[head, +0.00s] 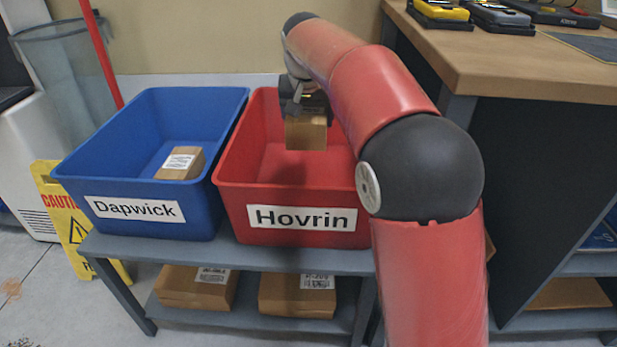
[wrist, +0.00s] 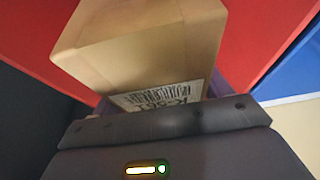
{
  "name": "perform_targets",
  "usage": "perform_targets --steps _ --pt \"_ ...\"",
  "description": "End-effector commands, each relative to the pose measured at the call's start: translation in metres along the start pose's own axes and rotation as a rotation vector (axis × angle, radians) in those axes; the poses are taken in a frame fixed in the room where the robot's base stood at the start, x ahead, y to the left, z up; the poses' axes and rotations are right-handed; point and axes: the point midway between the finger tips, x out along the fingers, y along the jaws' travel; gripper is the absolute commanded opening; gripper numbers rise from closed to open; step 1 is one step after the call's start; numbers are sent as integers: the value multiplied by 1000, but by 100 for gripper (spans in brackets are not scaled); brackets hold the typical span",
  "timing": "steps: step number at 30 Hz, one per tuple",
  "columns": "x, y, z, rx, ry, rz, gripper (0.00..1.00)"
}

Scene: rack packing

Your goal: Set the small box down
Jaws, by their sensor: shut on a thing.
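My gripper (head: 305,103) is shut on a small brown cardboard box (head: 306,133) and holds it over the red bin labelled Hovrin (head: 230,199). The box appears above the bin floor, within the rim outline in the head view. In the wrist view the held box (wrist: 140,45) fills the upper middle, with a barcode label near the jaws. Red bin walls (wrist: 262,40) show on both sides of it. My arm hides the right part of the red bin.
A blue bin labelled Dapwick (head: 72,174) stands left of the red bin and holds another small box (head: 181,163). Both bins stand on a grey rack (head: 230,254) with larger boxes (head: 197,288) below. A wooden counter (head: 500,62) is at right. A yellow caution sign (head: 66,215) stands at left.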

Motion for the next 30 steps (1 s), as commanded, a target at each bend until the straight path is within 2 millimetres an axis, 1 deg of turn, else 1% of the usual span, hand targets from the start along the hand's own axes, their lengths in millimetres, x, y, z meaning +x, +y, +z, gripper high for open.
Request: perform_targets --steps 1,3,9,12,15,22,27,30 --pt "17 0 8 -1 -4 1 48" --pt "35 0 15 0 -4 2 48" --pt "84 0 36 0 -4 2 48" --pt "105 0 44 -1 -3 1 48" --pt "118 0 50 0 -2 1 48" --pt "132 0 55 0 -1 1 48" --pt "156 0 65 0 -2 1 48" --pt "165 0 69 0 -1 1 48"
